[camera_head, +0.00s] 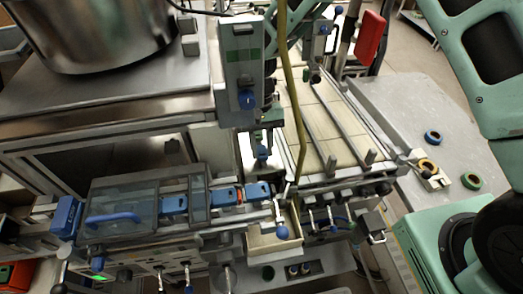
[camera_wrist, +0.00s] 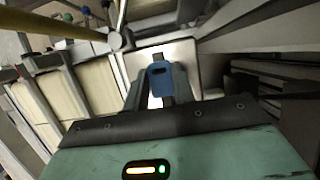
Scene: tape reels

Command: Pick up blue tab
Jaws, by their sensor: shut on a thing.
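The blue tab (camera_wrist: 159,69) is a small rounded piece with a dark slot. In the wrist view it sits between the two fingers of my gripper (camera_wrist: 161,84), which are shut on it. Behind it is a bright, pale metal surface; I cannot tell whether the tab touches it. In the head view a small blue piece (camera_head: 262,154), which looks like the same tab, shows below the grey upright unit. That unit partly hides my gripper and wrist there.
A yellow hose (camera_head: 290,85) hangs close beside my gripper. The clear-covered machine (camera_head: 145,205) with blue parts and an open cream bin (camera_head: 262,243) stand below. Rails and cream belts lie to the right. Tape reels (camera_head: 432,136) rest on the grey table (camera_head: 385,100).

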